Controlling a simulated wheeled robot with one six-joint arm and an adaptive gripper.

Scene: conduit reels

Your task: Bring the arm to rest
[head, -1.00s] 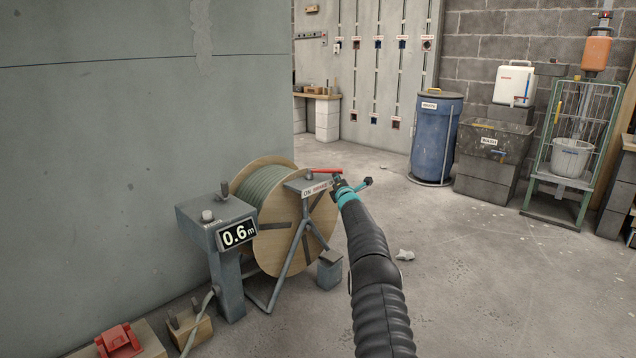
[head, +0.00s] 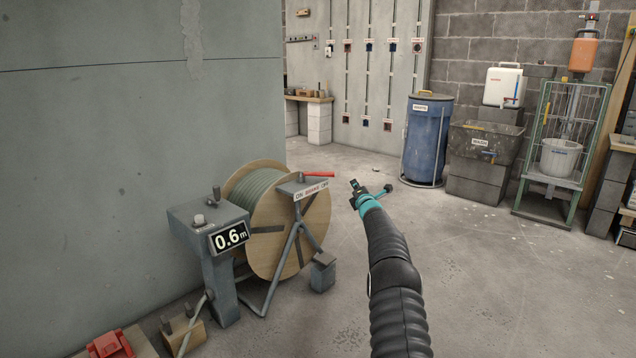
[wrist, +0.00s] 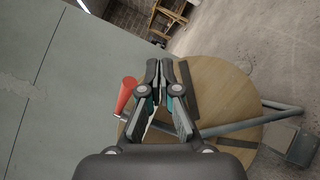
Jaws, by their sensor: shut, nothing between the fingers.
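My arm reaches up from the lower right of the head view, with my gripper (head: 355,186) in the air to the right of the conduit reel (head: 304,241). The gripper is shut and empty. In the wrist view the gripper (wrist: 166,64) shows its fingers together in front of the reel's wooden flange (wrist: 222,85). The red brake handle (head: 318,174) sits on the stand by a plate marked "ON BRAKE OFF" (head: 311,189). The handle also shows in the wrist view (wrist: 126,95), left of the fingers. A gap shows between gripper and handle in the head view.
A meter box reading 0.6 m (head: 230,235) stands left of the reel. A red device (head: 110,343) lies at lower left. A grey wall (head: 100,150) rises behind. A blue waste bin (head: 427,140) and a green cage trolley (head: 550,150) stand farther back. The right floor is open.

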